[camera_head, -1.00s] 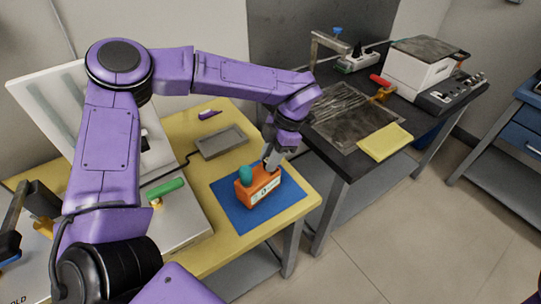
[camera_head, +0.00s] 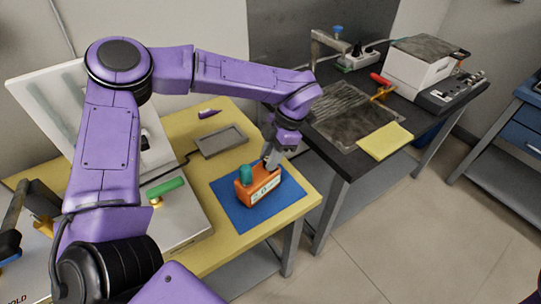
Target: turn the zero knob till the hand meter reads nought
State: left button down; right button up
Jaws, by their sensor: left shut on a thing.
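The hand meter (camera_head: 262,190) is an orange box with a pale face strip and a teal upright piece (camera_head: 246,173) on top. It stands on a blue mat (camera_head: 235,209) near the right end of the yellow table. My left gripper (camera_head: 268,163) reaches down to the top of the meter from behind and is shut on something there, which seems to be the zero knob. The fingers hide the knob. The reading is too small to make out. My right gripper is not in view.
A grey tray (camera_head: 221,142) lies behind the meter. A case with a green-handled tool (camera_head: 165,187) is to its left. A dark table (camera_head: 340,163) with a white box (camera_head: 416,70) and a yellow pad (camera_head: 385,141) stands to the right, past a gap.

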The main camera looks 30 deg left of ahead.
pick_arm(q)
jog(key=c, duration=0.8)
grip_release()
jog(key=shift+c, duration=0.2)
jog(key=v, duration=1)
jog(key=shift+r, duration=0.3)
jog(key=shift+d, duration=0.1)
